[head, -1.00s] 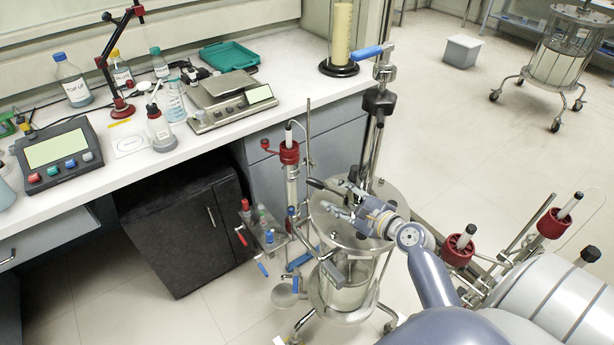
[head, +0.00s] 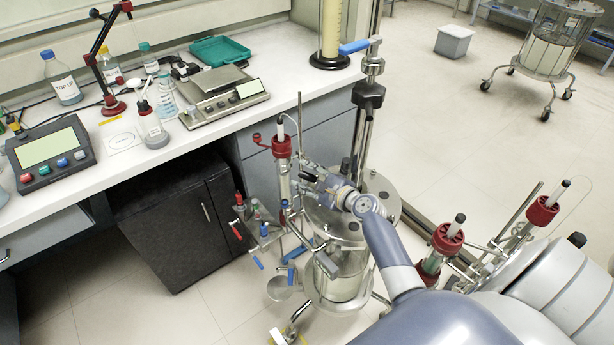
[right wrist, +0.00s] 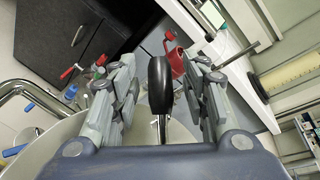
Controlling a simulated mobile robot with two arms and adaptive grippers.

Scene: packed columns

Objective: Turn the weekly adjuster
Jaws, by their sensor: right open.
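No label reading weekly adjuster is legible, so I cannot tell which part it is. My right gripper (head: 308,178) is open over the lid of the steel vessel (head: 338,285), close to the slim column with a red cap (head: 281,147). In the right wrist view its two fingers (right wrist: 162,88) stand on either side of a black rounded knob (right wrist: 160,84) on a thin metal stem. Gaps show between the knob and both fingers. A red fitting (right wrist: 176,60) is just beyond the knob. My left gripper is not in view.
The bench (head: 185,150) carries a scale (head: 222,97), bottles and a control box (head: 52,154). Two more red-capped columns (head: 447,237) (head: 541,210) stand near my right arm. A tall steel post (head: 368,120) rises behind the vessel. Open floor lies to the right.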

